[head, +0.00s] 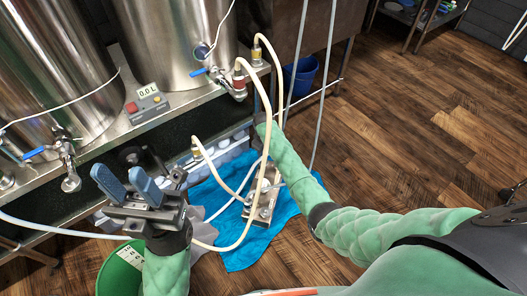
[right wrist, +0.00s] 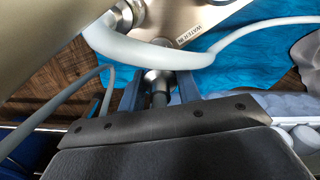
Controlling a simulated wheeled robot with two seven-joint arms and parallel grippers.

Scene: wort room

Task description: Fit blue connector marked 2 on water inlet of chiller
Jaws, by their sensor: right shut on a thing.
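The chiller (head: 264,212), a steel plate body with round fittings, lies on a blue cloth in the head view. Its plate also shows in the right wrist view (right wrist: 232,12), with small upside-down lettering that seems to read WATER IN. My right gripper (right wrist: 158,82) is shut on a dark grey cylindrical piece (right wrist: 159,97) close to the plate's edge. A pale grey hose (right wrist: 140,52) curves past there. I cannot see a blue body or a number 2 on the held piece. In the head view my right forearm hides that gripper. My left gripper (head: 121,172) is open and empty, left of the chiller.
The blue cloth (head: 238,256) covers the floor. Cream hoses (head: 246,218) loop from taps to the chiller. Steel kettles (head: 180,45) and a 0.0 L control box (head: 147,103) stand on the bench. A green bucket (head: 121,272) is below my left gripper. Wooden floor (head: 420,110) is clear at right.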

